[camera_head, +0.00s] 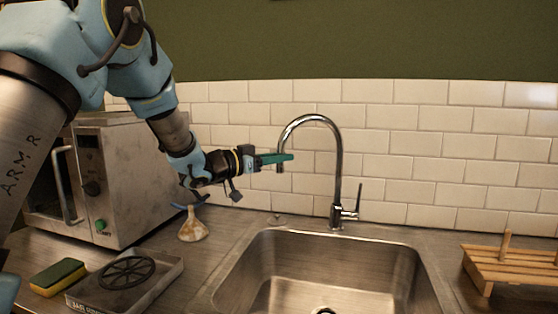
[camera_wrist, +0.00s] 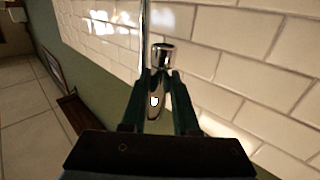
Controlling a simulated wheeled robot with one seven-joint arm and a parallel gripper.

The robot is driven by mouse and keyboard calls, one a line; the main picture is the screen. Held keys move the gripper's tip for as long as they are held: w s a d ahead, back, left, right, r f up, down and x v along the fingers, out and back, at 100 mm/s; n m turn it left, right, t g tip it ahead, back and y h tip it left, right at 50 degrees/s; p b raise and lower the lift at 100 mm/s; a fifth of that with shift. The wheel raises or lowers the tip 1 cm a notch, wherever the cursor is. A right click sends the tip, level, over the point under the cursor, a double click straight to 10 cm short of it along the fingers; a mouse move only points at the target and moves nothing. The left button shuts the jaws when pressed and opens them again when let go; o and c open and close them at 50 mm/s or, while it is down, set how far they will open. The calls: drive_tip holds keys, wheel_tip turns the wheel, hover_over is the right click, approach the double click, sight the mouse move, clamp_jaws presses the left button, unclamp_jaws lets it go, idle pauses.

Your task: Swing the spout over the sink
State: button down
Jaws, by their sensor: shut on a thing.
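The chrome spout (camera_head: 316,118) rises from behind the sink and arcs over to the left in the head view. Its outlet end hangs near the sink's back left corner. My gripper (camera_head: 280,159) is shut on the spout near its downturned end, with green fingers on either side. In the wrist view, the spout's end (camera_wrist: 160,60) shows between the two fingers of my gripper (camera_wrist: 160,88). The steel sink (camera_head: 250,258) lies below and to the right of the gripper. The faucet's side lever (camera_head: 358,200) stands upright at the right of its base.
A microwave (camera_head: 135,175) stands at the left. A flask-shaped item (camera_head: 193,230), a sponge (camera_head: 58,277) and a tray with a dark round grate (camera_head: 127,272) lie on the left counter. A wooden rack (camera_head: 515,260) is at the right. White tiles (camera_head: 430,150) back the faucet closely.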

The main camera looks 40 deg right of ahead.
drive_tip(key=s+d+n+t+b, duration=0.1)
drive_tip(key=s+n+t+b, duration=0.3)
drive_tip(key=s+b, duration=1.2)
drive_tip(key=shift+s+d+t+b, duration=0.4)
drive_tip(key=shift+t+b, duration=0.05)
drive_tip(key=shift+t, duration=0.85)
drive_tip(key=c, duration=0.7)
unclamp_jaws()
drive_tip(key=b+v, duration=0.1)
drive_tip(key=v, duration=0.9)
drive_tip(key=shift+s+a+r, duration=0.1)
drive_tip(key=shift+a, duration=0.3)
